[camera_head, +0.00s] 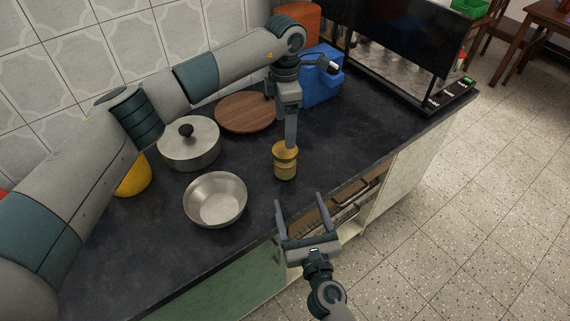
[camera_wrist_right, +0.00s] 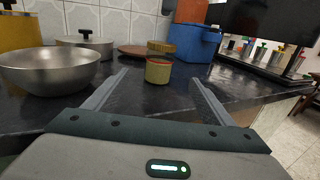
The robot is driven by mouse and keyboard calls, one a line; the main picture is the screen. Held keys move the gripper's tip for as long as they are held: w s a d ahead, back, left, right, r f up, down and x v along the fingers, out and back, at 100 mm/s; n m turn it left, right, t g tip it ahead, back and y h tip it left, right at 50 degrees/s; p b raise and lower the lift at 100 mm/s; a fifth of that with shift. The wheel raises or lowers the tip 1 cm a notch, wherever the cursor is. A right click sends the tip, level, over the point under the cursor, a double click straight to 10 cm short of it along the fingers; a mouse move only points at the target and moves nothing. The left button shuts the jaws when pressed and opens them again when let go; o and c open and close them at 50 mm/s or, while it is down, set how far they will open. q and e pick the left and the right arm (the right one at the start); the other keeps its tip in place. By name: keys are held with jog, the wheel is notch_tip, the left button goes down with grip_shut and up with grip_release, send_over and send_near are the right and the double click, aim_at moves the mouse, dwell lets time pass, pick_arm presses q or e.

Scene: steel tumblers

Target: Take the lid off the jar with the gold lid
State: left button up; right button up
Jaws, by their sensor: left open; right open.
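The jar (camera_head: 285,173) stands near the counter's front edge, and its squat yellowish body shows in the right wrist view (camera_wrist_right: 158,72). The gold lid (camera_head: 284,154) is at its top. In the right wrist view the lid (camera_wrist_right: 160,46) appears a little above the jar's reddish rim, with a narrow gap. My left gripper (camera_head: 291,146) is open and points straight down, its fingers at the lid; I cannot tell whether they touch it. My right gripper (camera_head: 300,196) is open and empty in front of the jar, its fingers (camera_wrist_right: 160,78) pointing toward it and apart from it.
A steel bowl (camera_head: 215,200) and a lidded pot (camera_head: 190,146) stand left of the jar. A round wooden board (camera_head: 247,112) and a blue container (camera_head: 322,78) are behind. A black-framed screen (camera_head: 405,40) is at the back right. The counter right of the jar is clear. A drawer (camera_head: 350,205) is open below.

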aim_at(285, 159)
jog(key=x, duration=1.7)
jog(key=shift+f, duration=0.1)
jog(key=shift+c, duration=0.7)
grip_shut()
pick_arm(q)
jog(key=m, duration=0.7)
jog(key=shift+d, duration=0.1)
jog(key=m, duration=1.3)
jog(key=shift+m, duration=0.4)
jog(key=m, duration=0.6)
